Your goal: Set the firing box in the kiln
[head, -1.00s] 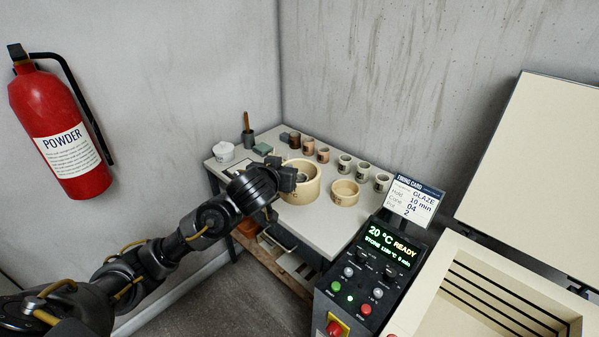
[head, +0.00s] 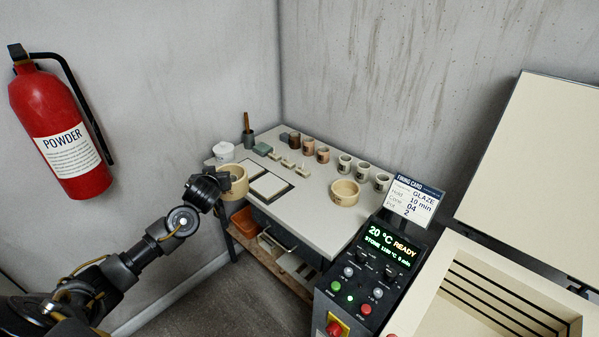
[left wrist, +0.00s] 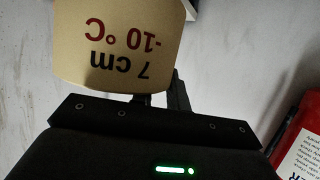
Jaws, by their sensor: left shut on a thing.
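The firing box, a round cream-tan tub (head: 235,180), is at the left end of the table in the head view. My left gripper (head: 222,182) is shut on its near side. In the left wrist view the tub (left wrist: 118,45) fills the top and bears the upside-down text "7 cm -10 °C". Whether its base touches the table is hard to tell. The kiln (head: 448,300) stands at the lower right, its lid (head: 535,170) raised and its grooved chamber visible and empty where it shows. My right gripper is not in view.
A similar cream tub (head: 344,192) stands on the table (head: 300,228), with several cups behind it and small blocks near the middle. The control panel (head: 368,275) and firing card (head: 414,200) stand between table and kiln. A fire extinguisher (head: 62,125) hangs at left.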

